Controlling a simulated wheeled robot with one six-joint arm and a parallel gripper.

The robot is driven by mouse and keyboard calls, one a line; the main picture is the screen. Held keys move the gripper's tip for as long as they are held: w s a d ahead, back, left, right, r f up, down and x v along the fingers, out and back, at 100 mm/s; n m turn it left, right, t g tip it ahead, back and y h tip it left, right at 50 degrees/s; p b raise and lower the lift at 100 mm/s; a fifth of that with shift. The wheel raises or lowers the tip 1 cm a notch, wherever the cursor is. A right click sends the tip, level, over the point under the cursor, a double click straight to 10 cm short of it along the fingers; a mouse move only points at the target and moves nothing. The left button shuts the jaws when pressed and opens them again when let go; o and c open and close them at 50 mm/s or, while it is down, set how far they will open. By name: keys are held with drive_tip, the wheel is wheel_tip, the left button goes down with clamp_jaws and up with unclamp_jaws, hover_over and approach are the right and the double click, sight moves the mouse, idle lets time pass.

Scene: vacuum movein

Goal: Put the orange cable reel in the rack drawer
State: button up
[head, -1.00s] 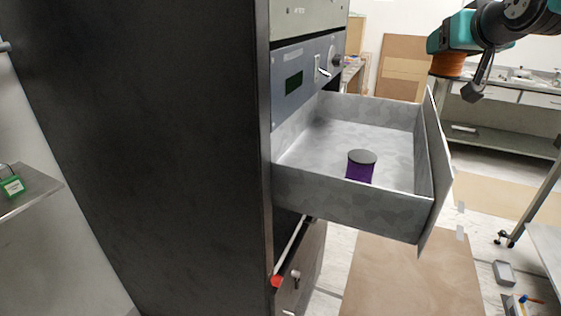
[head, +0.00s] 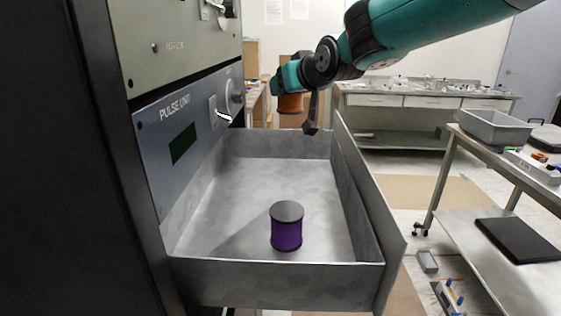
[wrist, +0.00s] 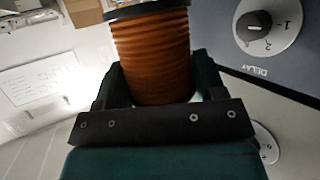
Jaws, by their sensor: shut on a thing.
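The orange cable reel (wrist: 152,55) is held between the jaws of my gripper (wrist: 155,88) in the wrist view. In the head view the reel (head: 290,103) shows partly, below the teal wrist, and my gripper (head: 292,98) is above the far end of the open drawer. The grey metal rack drawer (head: 230,190) is pulled out from the rack. A purple reel with a dark top (head: 287,228) stands upright in the drawer towards its near side. The reel in my gripper is apart from the drawer floor.
The rack's PULSE UNIT panel (head: 185,135) with knobs and a handle rises left of the drawer. A cart (head: 490,160) with a grey bin (head: 495,127) stands at the right. The drawer floor behind the purple reel is clear.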

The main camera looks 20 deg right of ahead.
wheel_tip(320, 180, down, 15)
drive_tip(key=shift+f+p, duration=0.2)
drive_tip(key=shift+p, duration=0.25)
drive_tip(key=shift+f+b, duration=0.45)
drive_tip(key=shift+b, duration=0.1)
drive_tip(key=shift+f, duration=0.2)
drive_tip(key=shift+r, duration=0.1)
drive_tip(key=o, duration=1)
